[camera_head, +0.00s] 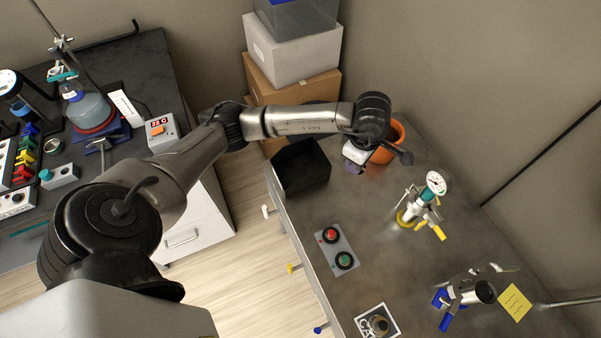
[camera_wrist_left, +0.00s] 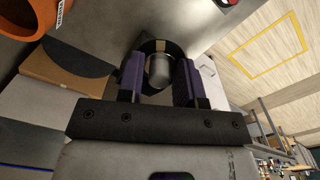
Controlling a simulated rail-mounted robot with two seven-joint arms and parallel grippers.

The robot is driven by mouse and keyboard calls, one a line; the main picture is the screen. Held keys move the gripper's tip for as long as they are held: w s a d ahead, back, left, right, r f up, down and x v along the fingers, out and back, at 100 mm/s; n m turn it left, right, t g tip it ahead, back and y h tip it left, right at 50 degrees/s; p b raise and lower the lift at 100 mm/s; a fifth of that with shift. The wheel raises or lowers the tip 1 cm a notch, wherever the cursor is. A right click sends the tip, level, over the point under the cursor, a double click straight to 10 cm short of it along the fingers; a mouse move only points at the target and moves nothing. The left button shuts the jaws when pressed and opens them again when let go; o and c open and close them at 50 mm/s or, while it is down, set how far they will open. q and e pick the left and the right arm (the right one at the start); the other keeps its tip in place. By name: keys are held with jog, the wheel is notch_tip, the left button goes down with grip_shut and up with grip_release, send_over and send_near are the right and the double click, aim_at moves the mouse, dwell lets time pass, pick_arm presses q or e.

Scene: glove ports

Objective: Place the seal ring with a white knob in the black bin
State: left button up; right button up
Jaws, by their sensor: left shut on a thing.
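My left gripper (camera_head: 354,167) is at the far end of the grey table, between the black bin and the orange pot. In the left wrist view its purple fingers (camera_wrist_left: 158,82) are shut on a pale grey-white knob (camera_wrist_left: 159,66). A dark ring-shaped body (camera_wrist_left: 150,47) shows around and beyond the knob; this looks like the seal ring, partly hidden by the fingers. The head view does not show the held ring clearly. The open black bin (camera_head: 301,166) stands at the table's far left corner, just left of the gripper. My right gripper is not in view.
The orange pot (camera_head: 396,141) is close on the gripper's right and shows in the left wrist view (camera_wrist_left: 33,14). A red-and-green button box (camera_head: 337,249), a gauge fitting (camera_head: 420,203) and a blue-handled valve (camera_head: 464,294) stand nearer. Stacked boxes (camera_head: 292,57) rise behind the bin.

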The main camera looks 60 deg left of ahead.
pick_arm(q)
jog(key=s+a+f+n, duration=0.3)
jog(key=a+f+n, duration=0.2)
jog(key=a+n, duration=0.4)
jog(key=n+b, duration=0.1)
jog(key=n, duration=1)
send_over(300, 173)
notch_tip(300, 173, down, 10)
jog(key=shift+r, duration=0.1)
jog(key=shift+f+b, duration=0.65)
jog(key=shift+f, duration=1.75)
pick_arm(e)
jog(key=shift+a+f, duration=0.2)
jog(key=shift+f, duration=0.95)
pick_arm(q)
jog(key=shift+a, duration=0.1)
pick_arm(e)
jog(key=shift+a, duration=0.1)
pick_arm(q)
jog(key=o, duration=0.4)
jog(key=shift+f, duration=0.15)
jog(key=o, duration=0.5)
